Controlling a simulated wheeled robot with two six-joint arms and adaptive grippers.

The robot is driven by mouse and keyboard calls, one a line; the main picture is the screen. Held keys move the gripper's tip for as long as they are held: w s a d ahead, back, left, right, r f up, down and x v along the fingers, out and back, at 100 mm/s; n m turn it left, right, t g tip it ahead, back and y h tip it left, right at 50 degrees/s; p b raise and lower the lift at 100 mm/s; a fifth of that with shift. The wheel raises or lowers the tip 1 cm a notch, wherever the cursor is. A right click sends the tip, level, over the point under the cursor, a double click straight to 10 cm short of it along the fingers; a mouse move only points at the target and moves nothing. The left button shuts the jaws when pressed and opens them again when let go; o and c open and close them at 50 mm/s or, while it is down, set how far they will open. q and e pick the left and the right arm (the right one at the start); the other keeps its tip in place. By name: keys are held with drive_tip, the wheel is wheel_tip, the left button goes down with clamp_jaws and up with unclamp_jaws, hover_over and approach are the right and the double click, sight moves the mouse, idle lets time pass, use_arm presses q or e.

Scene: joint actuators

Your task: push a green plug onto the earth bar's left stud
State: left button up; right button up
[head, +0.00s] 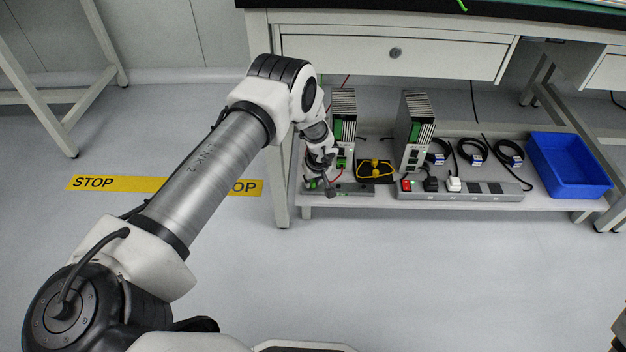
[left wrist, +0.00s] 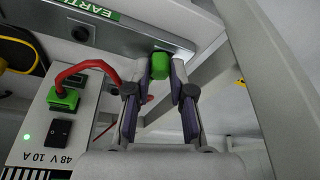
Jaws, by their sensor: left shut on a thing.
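My left gripper (head: 322,182) reaches down to the left end of the low shelf. In the left wrist view my left gripper (left wrist: 161,82) is shut on a green plug (left wrist: 159,66), held between its fingertips. The plug's front overlaps the edge of the grey earth bar (left wrist: 135,45), which carries a green EARTH label (left wrist: 88,9). A dark round stud (left wrist: 80,33) shows on the bar away from the plug. The plug hides whatever is behind it, so I cannot tell whether it sits on a stud. The earth bar (head: 355,188) also shows in the head view.
A power unit marked 48 V 10 A (left wrist: 45,130) has a green connector (left wrist: 64,98) with a red cable beside the gripper. The shelf also holds a second unit (head: 413,130), yellow-black glasses (head: 376,170), a power strip (head: 480,190) and a blue bin (head: 568,165). A table leg (head: 277,185) stands close left.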

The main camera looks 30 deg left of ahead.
use_arm(q)
drive_tip(key=shift+f, duration=0.1)
drive_tip(key=o, duration=0.9)
